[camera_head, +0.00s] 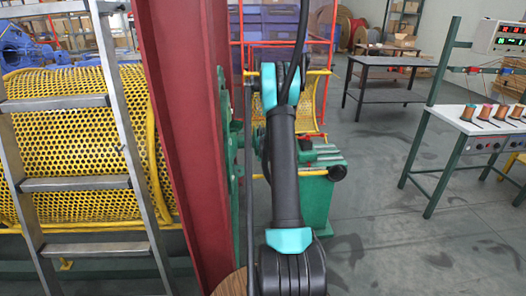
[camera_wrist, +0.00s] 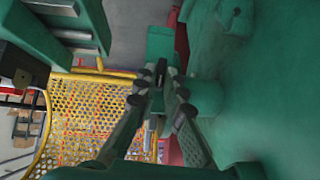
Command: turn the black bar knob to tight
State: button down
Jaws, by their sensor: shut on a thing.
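My gripper (camera_wrist: 161,78) shows in the wrist view, with its two fingers converging near the middle of the picture. They are closed on a small dark bar, the black bar knob (camera_wrist: 161,69), which shows between the fingertips. Most of the knob is hidden by the fingers, and its turn angle cannot be made out. A green block stands just beyond the tips. In the head view my arm hides the gripper and the knob, in front of the green machine.
Green machine housing (camera_wrist: 260,100) fills the right of the wrist view, close to the fingers. Yellow perforated guard (camera_wrist: 85,110) lies at left.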

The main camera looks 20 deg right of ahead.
jog(key=shift+h, duration=0.4)
dwell(0.3)
jog(key=c, duration=1.6)
grip_release()
jog(key=shift+a, duration=0.1)
jog(key=v, duration=1.2)
jog(key=shift+w, duration=0.1)
